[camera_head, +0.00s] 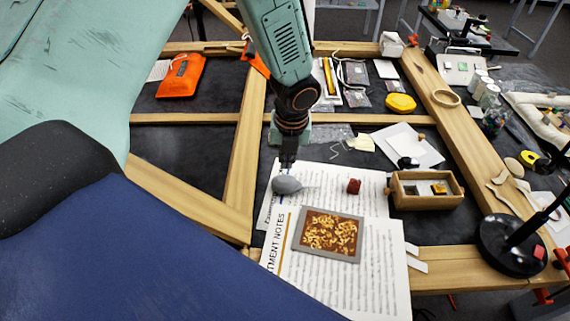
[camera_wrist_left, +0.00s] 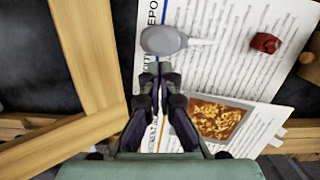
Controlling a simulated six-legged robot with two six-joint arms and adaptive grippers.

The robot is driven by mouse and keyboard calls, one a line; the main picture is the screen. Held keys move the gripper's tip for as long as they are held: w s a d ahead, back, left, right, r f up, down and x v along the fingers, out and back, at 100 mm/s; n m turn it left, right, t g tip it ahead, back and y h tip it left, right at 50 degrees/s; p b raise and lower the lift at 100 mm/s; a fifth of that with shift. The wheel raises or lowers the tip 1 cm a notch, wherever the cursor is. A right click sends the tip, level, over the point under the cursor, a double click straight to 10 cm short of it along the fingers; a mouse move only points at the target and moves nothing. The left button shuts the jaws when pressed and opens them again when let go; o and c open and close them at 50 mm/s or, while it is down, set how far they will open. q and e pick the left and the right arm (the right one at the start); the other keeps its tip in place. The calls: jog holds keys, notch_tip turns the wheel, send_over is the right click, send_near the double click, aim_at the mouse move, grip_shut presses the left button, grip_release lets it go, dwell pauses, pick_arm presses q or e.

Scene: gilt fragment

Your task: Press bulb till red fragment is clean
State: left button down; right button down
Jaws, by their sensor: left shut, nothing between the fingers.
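The grey bulb (camera_head: 287,185) lies on its side on a printed sheet, its pale narrow nozzle pointing right toward the small red fragment (camera_head: 354,186). Both also show in the left wrist view, the bulb (camera_wrist_left: 160,40) just beyond my fingertips and the fragment (camera_wrist_left: 265,43) at upper right. My left gripper (camera_head: 287,165) points down at the bulb, shut and empty. I cannot tell whether its tips touch the bulb. The fragment stands on the paper, apart from the nozzle. My right gripper is not in view.
A grey-framed gilt panel (camera_head: 328,235) lies on the printed sheets (camera_head: 375,275) nearer me. A wooden box (camera_head: 428,201) stands right of the fragment. A black lamp base (camera_head: 510,245) is farther right. Wooden beams cross the dark table; an orange pouch (camera_head: 181,76) lies behind.

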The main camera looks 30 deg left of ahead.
pick_arm(q)
jog(key=r, duration=0.3)
jog(key=d+r, duration=0.1)
jog(key=r, duration=0.1)
jog(key=shift+s+r+p, duration=0.15)
jog(key=shift+s+p, duration=0.15)
jog(key=shift+s, duration=0.05)
jog(key=shift+a, duration=0.1)
dwell(0.6)
